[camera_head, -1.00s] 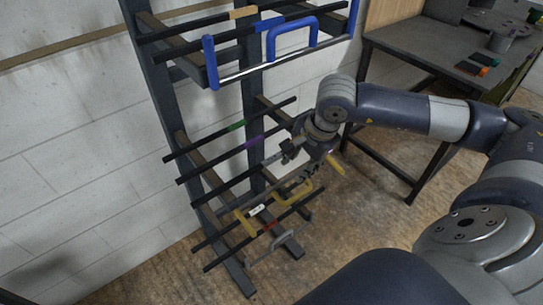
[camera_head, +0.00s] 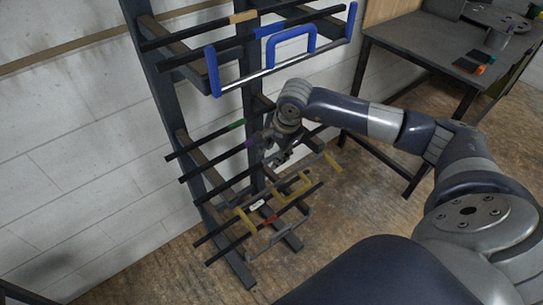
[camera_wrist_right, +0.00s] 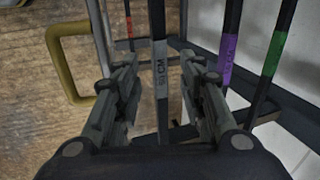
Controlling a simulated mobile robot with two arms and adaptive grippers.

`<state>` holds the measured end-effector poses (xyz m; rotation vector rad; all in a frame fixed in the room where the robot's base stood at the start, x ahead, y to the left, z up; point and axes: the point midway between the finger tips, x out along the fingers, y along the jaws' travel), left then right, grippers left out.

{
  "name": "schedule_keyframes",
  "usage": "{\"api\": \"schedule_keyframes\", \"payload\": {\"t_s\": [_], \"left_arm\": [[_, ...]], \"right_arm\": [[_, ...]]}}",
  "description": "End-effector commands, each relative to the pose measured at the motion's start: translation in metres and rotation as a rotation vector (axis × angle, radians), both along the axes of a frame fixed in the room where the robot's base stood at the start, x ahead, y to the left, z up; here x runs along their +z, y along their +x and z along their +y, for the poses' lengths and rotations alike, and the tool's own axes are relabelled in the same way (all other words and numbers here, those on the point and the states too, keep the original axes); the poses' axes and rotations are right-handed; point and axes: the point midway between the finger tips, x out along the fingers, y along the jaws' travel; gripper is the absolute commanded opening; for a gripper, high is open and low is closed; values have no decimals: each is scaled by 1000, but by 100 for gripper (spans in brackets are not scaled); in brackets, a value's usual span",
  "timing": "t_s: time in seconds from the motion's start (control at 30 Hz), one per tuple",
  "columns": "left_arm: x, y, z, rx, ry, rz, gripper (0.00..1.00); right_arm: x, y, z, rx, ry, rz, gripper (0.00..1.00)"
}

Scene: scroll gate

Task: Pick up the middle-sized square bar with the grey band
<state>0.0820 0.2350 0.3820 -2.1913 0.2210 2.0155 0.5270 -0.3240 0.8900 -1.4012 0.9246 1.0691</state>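The black bar with the grey band (camera_wrist_right: 161,62) runs away from me in the right wrist view, between the two fingers in the picture. Its band reads as "50 CM". In the head view its pale band (camera_head: 257,204) shows low on the rack, between the purple-banded and red-banded bars. My right gripper (camera_wrist_right: 161,78) is open, one finger each side of the bar in the picture. I cannot tell how far above the bar it is. In the head view the right gripper (camera_head: 274,160) hangs over the lower rack, its fingers partly unclear. My left gripper is not in view.
Bars with purple (camera_wrist_right: 229,58) and green (camera_wrist_right: 273,54) bands lie to the right; a red-banded bar (camera_wrist_right: 129,24) lies left. A yellow handle (camera_wrist_right: 65,62) stands close left of the gripper. A blue-handled frame (camera_head: 291,45) is higher up. A dark table (camera_head: 420,48) stands right.

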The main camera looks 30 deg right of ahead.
Motion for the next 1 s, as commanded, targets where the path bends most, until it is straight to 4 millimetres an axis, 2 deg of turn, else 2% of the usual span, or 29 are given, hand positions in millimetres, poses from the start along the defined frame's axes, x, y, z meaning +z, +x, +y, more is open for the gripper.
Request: {"api": "schedule_keyframes", "payload": {"t_s": [0.27,0.3,0.47,1.0], "left_arm": [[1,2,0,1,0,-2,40],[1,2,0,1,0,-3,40],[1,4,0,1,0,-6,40],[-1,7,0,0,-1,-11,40]], "right_arm": [[-6,2,0,1,0,-1,37],[-6,2,0,1,0,-1,35],[-6,2,0,1,0,-1,0],[-1,3,-1,0,-2,-5,0]]}}
